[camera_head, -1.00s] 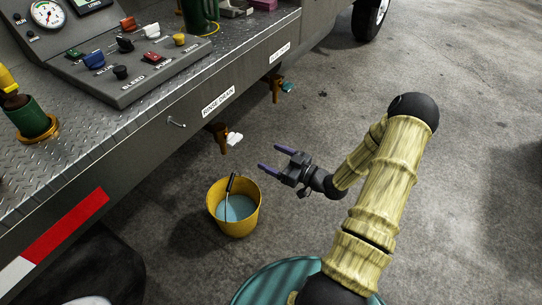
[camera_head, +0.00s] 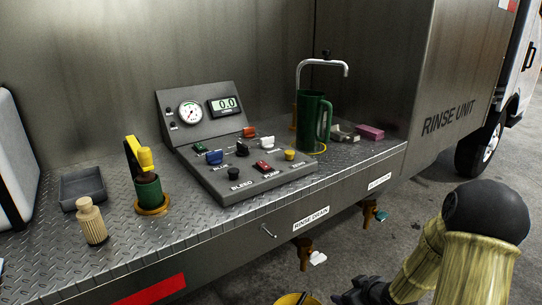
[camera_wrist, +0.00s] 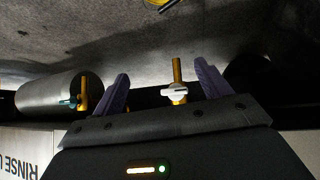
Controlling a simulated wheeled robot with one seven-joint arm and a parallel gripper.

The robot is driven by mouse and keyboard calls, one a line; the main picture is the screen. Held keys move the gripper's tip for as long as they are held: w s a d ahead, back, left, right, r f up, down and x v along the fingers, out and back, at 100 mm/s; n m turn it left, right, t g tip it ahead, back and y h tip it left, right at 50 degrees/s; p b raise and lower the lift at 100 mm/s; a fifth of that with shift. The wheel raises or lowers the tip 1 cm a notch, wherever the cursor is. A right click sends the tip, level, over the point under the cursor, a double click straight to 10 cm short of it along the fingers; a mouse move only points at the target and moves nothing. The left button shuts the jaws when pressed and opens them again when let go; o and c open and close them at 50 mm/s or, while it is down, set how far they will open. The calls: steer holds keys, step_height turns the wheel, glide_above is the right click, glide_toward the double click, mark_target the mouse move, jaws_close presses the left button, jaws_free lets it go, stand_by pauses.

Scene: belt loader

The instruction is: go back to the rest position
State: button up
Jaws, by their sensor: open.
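My gripper (camera_head: 362,293) is at the bottom edge of the head view, partly cut off, beside the truck's drain side. In the wrist view my gripper (camera_wrist: 161,70) shows two purple fingers spread apart with nothing held between them. A brass drain tap with a white handle (camera_wrist: 174,92) appears behind the gap between the fingers. It also shows in the head view (camera_head: 317,258), under the RINSE DRAIN label. My arm's pale, wood-like links rise at the lower right.
The yellow bucket (camera_head: 297,298) is mostly cut off at the bottom edge, left of my gripper. A second tap with a teal handle (camera_head: 381,215) hangs further right. The control panel (camera_head: 245,170) and green jug (camera_head: 312,122) stand on the metal deck. Open concrete floor lies right.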

steer(key=s+a+r+m+g+h, duration=0.25)
steer(key=s+a+r, duration=0.2)
steer(key=s, duration=0.35)
steer(key=s+a+r+m+g+h, duration=0.1)
steer(key=s+a+r+m+g, duration=0.2)
steer(key=s+r, duration=0.45)
steer(key=w+p+v, duration=0.2)
steer(key=p+v, duration=1.3)
steer(key=w+r+p+v, duration=0.1)
steer(key=w+p+v, duration=0.2)
steer(key=p+v, duration=1.2)
steer(key=shift+w+d+p, duration=0.25)
steer(key=shift+d+p, duration=0.25)
steer(key=shift+p, duration=0.3)
